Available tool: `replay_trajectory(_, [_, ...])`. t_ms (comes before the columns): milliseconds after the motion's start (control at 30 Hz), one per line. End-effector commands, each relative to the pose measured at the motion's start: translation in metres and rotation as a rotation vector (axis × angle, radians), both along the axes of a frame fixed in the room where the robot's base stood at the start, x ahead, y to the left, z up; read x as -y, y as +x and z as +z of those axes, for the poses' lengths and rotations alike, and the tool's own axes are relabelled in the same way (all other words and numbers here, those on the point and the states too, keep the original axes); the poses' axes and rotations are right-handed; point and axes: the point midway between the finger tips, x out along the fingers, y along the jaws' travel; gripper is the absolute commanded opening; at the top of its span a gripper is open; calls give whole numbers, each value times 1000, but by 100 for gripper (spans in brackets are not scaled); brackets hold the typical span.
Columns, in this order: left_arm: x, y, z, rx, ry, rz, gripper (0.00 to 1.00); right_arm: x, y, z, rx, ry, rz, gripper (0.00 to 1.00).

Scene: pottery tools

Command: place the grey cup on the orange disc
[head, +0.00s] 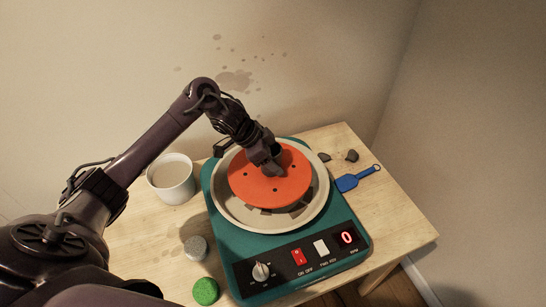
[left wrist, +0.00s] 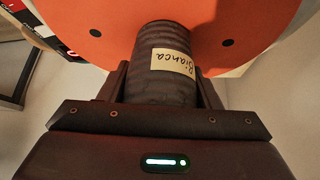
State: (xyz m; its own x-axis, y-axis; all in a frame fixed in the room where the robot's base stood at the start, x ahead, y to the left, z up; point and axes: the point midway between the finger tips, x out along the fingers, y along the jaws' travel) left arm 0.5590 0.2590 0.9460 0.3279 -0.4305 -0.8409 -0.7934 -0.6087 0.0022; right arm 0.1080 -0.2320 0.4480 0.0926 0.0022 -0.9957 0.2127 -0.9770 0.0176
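The orange disc (head: 245,190) lies flat on the pottery wheel and fills the upper part of the left wrist view (left wrist: 110,18). The gripper is shut on the cup. In the head view the cup is mostly hidden by the gripper. I cannot tell whether its base touches the disc. My right gripper is not in view.
The teal wheel (head: 225,250) has a pale basin (head: 222,205) around the disc. A white pot (head: 171,190), a grey round piece (head: 195,248) and a green one (head: 206,291) stand left. A blue tool (head: 352,182) and dark lumps (head: 352,155) lie right on the wooden table (head: 400,225).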

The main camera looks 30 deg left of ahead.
Motion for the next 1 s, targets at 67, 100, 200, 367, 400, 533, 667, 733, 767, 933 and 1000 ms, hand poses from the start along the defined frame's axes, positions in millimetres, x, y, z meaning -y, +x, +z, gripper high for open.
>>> replay_trajectory(67, [0,0,0,-1,0,-1,68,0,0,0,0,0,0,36])
replay_trajectory(100, [0,0,0,-1,0,-1,73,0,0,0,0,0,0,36])
replay_trajectory(200, [0,0,0,-1,0,-1,78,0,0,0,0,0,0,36])
replay_trajectory(367, [0,0,0,-1,0,-1,78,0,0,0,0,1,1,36])
replay_trajectory(400, [0,0,0,-1,1,0,78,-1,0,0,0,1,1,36])
replay_trajectory(533, [-3,-1,7,2,1,-1,78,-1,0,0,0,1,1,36])
replay_trajectory(667, [-12,-8,25,4,4,-1,78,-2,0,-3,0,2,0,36])
replay_trajectory(733, [-20,-13,39,5,6,0,78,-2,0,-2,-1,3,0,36])
replay_trajectory(767, [-23,-15,45,5,6,0,78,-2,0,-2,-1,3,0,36])
replay_trajectory(933, [-38,-27,76,3,7,1,78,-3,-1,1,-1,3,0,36])
replay_trajectory(1000, [-43,-32,86,1,6,0,78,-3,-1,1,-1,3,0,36])
